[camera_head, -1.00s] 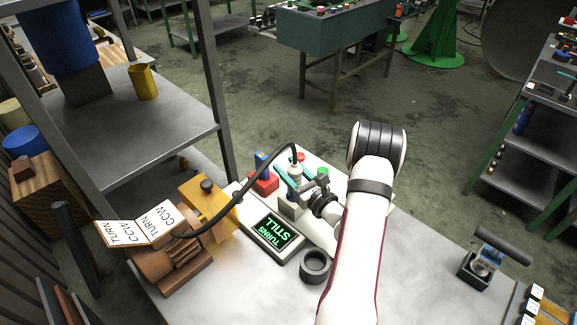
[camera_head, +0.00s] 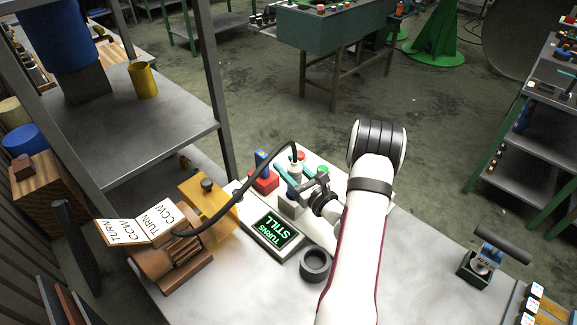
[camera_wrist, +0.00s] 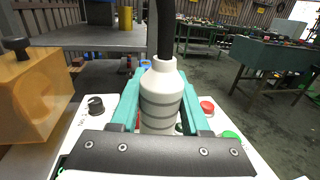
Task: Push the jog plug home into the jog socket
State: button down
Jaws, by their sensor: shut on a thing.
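The jog plug (camera_wrist: 161,95) is a white ribbed cylinder with a black cable out of its top. It stands upright between the teal fingers of my gripper (camera_head: 294,177), which are shut on it. The plug's lower end and the socket mouth are hidden by the fingers, so I cannot tell how deep the plug sits.
The cable (camera_head: 258,172) arcs left to a brown motor-like unit (camera_head: 173,262). A black knob (camera_wrist: 96,105) and red button (camera_wrist: 207,106) flank the gripper.

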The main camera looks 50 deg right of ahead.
jog(key=shift+f, duration=2)
jog(key=shift+c, duration=1.5)
grip_release()
jog(key=s+a, duration=0.3)
jog(key=s, duration=1.2)
jog(key=shift+s, duration=0.25)
